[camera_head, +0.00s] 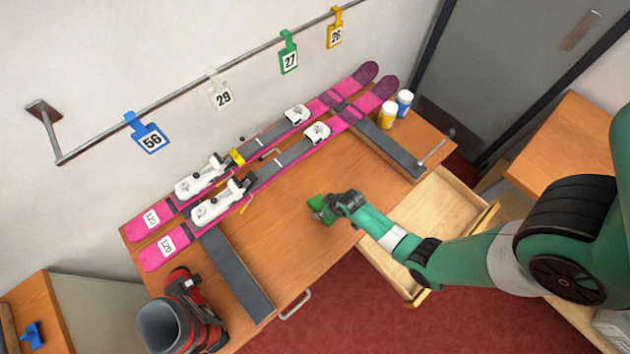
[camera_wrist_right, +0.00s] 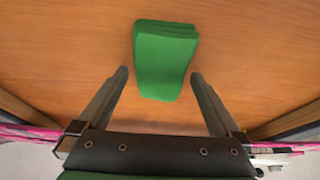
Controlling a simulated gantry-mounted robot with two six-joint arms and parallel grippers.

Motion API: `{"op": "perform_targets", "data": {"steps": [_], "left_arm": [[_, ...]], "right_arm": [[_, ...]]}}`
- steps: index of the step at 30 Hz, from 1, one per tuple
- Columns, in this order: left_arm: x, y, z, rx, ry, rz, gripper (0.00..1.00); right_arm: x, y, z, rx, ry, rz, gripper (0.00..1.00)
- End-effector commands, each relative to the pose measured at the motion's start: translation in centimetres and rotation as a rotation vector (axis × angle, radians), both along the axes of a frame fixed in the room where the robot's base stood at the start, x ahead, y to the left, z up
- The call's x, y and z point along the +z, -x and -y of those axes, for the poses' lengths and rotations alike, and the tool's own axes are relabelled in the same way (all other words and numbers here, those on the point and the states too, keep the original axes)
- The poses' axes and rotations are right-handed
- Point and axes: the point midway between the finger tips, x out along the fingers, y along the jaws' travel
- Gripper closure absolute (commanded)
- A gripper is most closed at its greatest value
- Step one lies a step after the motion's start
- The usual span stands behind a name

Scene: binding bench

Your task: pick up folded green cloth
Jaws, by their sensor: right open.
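The folded green cloth (camera_wrist_right: 164,62) lies on the wooden bench top in the right wrist view, just beyond and between my fingertips. It looks like a thick folded pad with layered edges at its far end. In the head view the cloth (camera_head: 315,201) shows only partly, beside my right gripper (camera_head: 328,212), which covers some of it. In the right wrist view my right gripper (camera_wrist_right: 160,76) is open, with one finger on each side of the near end of the cloth. My left gripper is not in view.
Two pink skis (camera_head: 290,125) with bindings lie along the back of the bench (camera_head: 280,225). A red and grey boot (camera_head: 182,318) stands at the front left. Yellow (camera_head: 387,114) and blue-white (camera_head: 404,102) bottles stand at the right. An open drawer (camera_head: 440,215) juts out in front.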

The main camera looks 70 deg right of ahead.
Motion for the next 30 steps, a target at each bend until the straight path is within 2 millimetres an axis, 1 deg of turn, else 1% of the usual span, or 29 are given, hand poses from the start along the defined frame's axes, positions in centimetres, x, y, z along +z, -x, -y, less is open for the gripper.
{"op": "perform_targets", "data": {"steps": [1,8,9,14,18,19,20,21,30], "left_arm": [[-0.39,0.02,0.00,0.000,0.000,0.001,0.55],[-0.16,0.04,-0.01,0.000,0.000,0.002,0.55],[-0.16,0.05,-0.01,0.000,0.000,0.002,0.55],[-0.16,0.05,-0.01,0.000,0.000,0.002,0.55],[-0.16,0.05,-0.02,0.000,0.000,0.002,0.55],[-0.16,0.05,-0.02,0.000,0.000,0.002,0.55],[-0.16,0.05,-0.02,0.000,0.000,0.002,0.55],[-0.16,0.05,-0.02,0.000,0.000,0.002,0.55],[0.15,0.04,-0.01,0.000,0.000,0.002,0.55]], "right_arm": [[-0.41,-0.02,0.02,0.000,0.000,0.000,0.00],[-0.20,-0.04,0.02,0.000,0.000,-0.001,0.00],[-0.20,-0.05,0.01,0.000,0.000,-0.001,0.07],[-0.20,-0.05,0.00,0.000,0.000,-0.001,0.36],[-0.21,-0.05,0.00,0.000,0.000,-0.001,0.61],[-0.21,-0.05,-0.01,0.000,-0.001,0.000,0.67],[-0.21,-0.06,0.00,0.000,-0.001,0.000,0.70],[-0.21,-0.06,0.00,0.000,-0.001,0.000,0.78],[0.11,-0.07,-0.02,0.001,-0.001,-0.001,0.79]]}}
